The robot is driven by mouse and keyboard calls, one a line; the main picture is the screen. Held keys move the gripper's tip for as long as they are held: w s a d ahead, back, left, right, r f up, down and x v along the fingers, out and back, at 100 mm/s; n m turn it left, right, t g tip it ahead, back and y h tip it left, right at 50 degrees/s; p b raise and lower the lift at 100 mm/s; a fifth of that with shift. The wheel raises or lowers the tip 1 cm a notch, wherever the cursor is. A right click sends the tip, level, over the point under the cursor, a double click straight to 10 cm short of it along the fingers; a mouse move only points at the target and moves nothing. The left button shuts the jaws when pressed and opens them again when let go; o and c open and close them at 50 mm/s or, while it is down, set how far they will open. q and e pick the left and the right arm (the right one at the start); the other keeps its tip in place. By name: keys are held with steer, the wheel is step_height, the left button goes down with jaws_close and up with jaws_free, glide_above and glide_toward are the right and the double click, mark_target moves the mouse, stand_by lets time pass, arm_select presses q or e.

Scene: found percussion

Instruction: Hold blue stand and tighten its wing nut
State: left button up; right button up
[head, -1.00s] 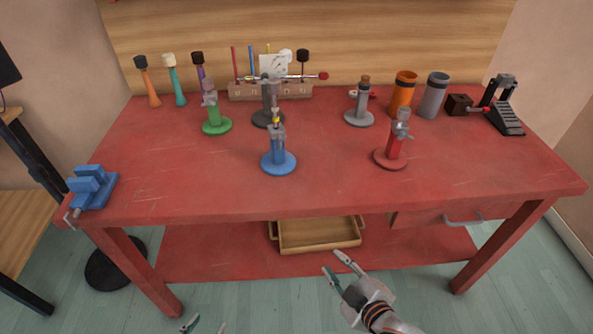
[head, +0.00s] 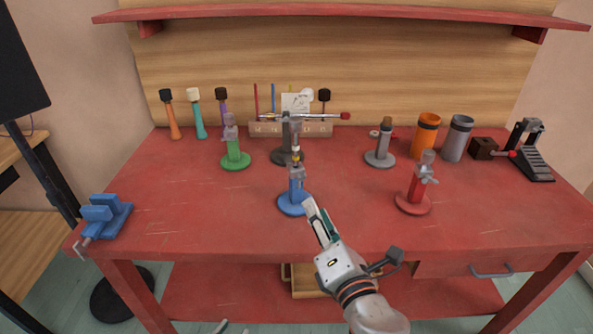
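The blue stand (head: 295,202) stands upright near the front middle of the red table, with a round base and a short post. A grey clamp piece sits on its post, with a thin metal and yellow part above; the wing nut is too small to make out clearly. My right gripper (head: 318,208) is just in front and right of the blue base, fingers pointing at the stand. Its fingers look apart, seen nearly edge-on, with nothing between them; contact with the base cannot be told. My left gripper (head: 233,328) shows only its separated fingertips at the bottom edge, below the table.
A green stand (head: 235,161), a dark stand (head: 284,158) with a horizontal rod, a grey stand (head: 380,160) and a red stand (head: 413,202) surround it. A blue vise (head: 104,218) sits at the front left corner. The table between vise and blue stand is clear.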

mark_target(296, 145)
arm_select(q)
steer(key=w+d+r+n+t+y, duration=0.1)
steer(key=w+d+r+n+t, duration=0.15)
steer(key=w+r, duration=0.6)
steer(key=w+d+r+n+t+y, duration=0.1)
steer(key=w+r+n+t+y, duration=0.2)
steer(key=r, duration=1.1)
steer(key=w+d+r+n+t, duration=0.15)
steer(key=w+r+t, duration=0.3)
steer(key=r, duration=0.65)
steer(key=shift+w+d+r+m+g+h, duration=0.15)
steer(key=shift+w+d+m+g, duration=0.55)
steer(key=shift+w+d, duration=1.3)
steer(key=shift+w+d+m+g+h, duration=0.3)
steer(key=shift+w+d+g, duration=0.95)
steer(key=shift+w, duration=1.25)
steer(key=shift+w+d+r+m+g+h, duration=0.1)
steer(key=shift+w+d+m+g, duration=0.5)
steer(key=shift+w+d, duration=1.55)
steer(key=shift+w+a, duration=0.1)
steer(key=shift+a, duration=0.05)
jaws_close()
